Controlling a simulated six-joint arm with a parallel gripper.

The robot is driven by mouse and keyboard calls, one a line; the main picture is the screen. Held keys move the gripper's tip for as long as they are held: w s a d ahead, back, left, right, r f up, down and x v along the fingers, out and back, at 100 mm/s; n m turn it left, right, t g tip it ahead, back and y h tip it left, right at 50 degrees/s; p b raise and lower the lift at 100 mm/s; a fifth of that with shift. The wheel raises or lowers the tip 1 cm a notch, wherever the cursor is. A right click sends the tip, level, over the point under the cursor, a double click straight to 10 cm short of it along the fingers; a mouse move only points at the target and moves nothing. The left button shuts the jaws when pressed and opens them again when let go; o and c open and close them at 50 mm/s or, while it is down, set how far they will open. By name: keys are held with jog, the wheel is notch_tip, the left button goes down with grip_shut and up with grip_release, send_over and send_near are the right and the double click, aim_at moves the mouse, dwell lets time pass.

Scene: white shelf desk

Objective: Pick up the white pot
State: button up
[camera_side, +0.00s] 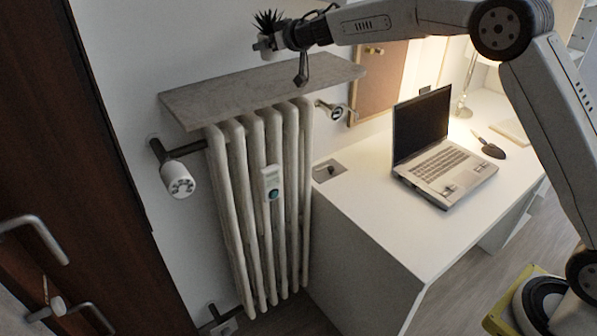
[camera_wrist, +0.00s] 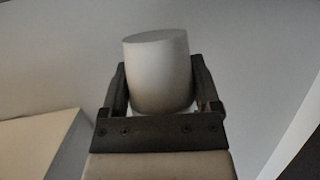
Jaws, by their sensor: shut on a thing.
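The white pot (camera_side: 266,42) holds a dark spiky plant (camera_side: 268,20) and is up above the grey shelf board over the radiator, in the side view. In the wrist view the pot (camera_wrist: 158,72) fills the space between the two dark fingers of my gripper (camera_wrist: 160,98). My gripper (camera_side: 278,42) is shut on the pot from its right side in the side view. The pot looks upright and clear of the shelf. The plant does not show in the wrist view.
The shelf board (camera_side: 225,92) lies on top of the white radiator (camera_side: 262,190). The white desk (camera_side: 350,185) to the right carries an open laptop (camera_side: 440,155), a small trowel (camera_side: 488,148) and a lamp (camera_side: 462,108). A dark door (camera_side: 100,200) stands at left.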

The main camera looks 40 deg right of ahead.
jog(key=shift+r, duration=0.8)
jog(key=s, duration=1.9)
jog(key=shift+s, duration=0.3)
jog(key=shift+f, duration=0.2)
jog(key=s+d+f+m+h, duration=0.1)
jog(key=s+d+f, duration=0.1)
jog(key=f, duration=0.9)
jog(key=s+d+f+m+h, duration=0.1)
jog(key=s+d+f, duration=0.1)
jog(key=f, duration=0.9)
jog(key=shift+s+h, duration=0.3)
jog(key=shift+s, duration=0.5)
jog(key=shift+w+r, duration=0.1)
jog(key=shift+r, duration=0.05)
